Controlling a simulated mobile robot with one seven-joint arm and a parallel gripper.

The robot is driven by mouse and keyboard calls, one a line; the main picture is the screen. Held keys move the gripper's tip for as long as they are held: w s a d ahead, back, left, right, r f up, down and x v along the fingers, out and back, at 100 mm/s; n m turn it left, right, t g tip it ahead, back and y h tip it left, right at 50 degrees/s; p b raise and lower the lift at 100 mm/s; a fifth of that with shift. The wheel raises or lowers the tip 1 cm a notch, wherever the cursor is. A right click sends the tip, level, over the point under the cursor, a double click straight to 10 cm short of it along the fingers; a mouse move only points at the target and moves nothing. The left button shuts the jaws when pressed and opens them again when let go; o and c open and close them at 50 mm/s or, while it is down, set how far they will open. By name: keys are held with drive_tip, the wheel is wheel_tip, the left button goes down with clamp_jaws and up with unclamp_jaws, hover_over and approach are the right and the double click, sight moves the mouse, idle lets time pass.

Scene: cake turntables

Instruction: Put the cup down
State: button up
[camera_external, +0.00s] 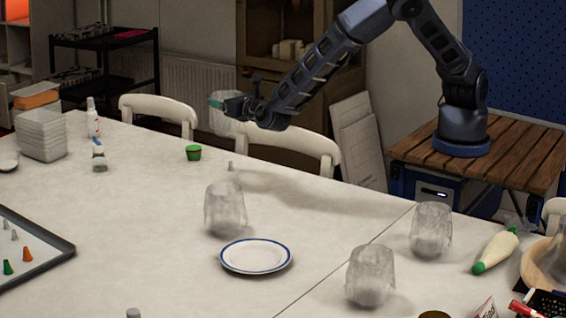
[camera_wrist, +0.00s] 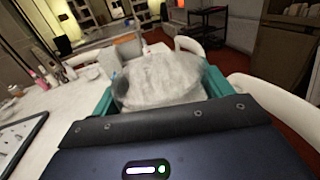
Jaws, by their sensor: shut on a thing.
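My gripper (camera_external: 216,104) is at the end of my outstretched arm, over the far edge of the white table (camera_external: 330,215). Its teal fingers are shut on a translucent, frosted cup (camera_external: 222,126), held in the air well above the tabletop. In the wrist view the cup (camera_wrist: 160,82) fills the space between the two teal fingers. Three similar cups stand on the table: one (camera_external: 225,210) behind the plate, one (camera_external: 431,230) at the right and one (camera_external: 369,276) near the front.
A white plate with a blue rim (camera_external: 256,257) lies among the cups. A small green pot (camera_external: 193,153) stands near the far edge. Chairs (camera_external: 285,146) line that edge. Stacked tubs (camera_external: 42,135) and a dark tray (camera_external: 62,248) are at the left. The table's left middle is clear.

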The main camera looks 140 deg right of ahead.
drive_tip(key=shift+r, duration=2.25)
drive_tip(key=w+a+n+t+y, duration=0.1)
drive_tip(key=w+a+n+t, duration=0.25)
drive_tip(key=w+a, duration=0.7)
drive_tip(key=w+a+f+n+t, duration=0.15)
drive_tip(key=w+a+t, duration=0.45)
drive_tip(key=a, duration=0.7)
drive_tip(key=w+a+n+t+y, duration=0.1)
drive_tip(key=w+a+n+t, duration=0.2)
drive_tip(key=w+a, duration=0.75)
drive_tip(key=w+a+r+n+t+y, duration=0.1)
drive_tip(key=a+n+t+y, duration=0.3)
drive_tip(key=a, duration=1.9)
drive_tip(key=a+r+n+t+y, duration=0.1)
drive_tip(key=a+n+t+y, duration=0.35)
drive_tip(key=a, duration=1.85)
wheel_tip(320, 180, down, 20)
drive_tip(key=shift+f, duration=0.2)
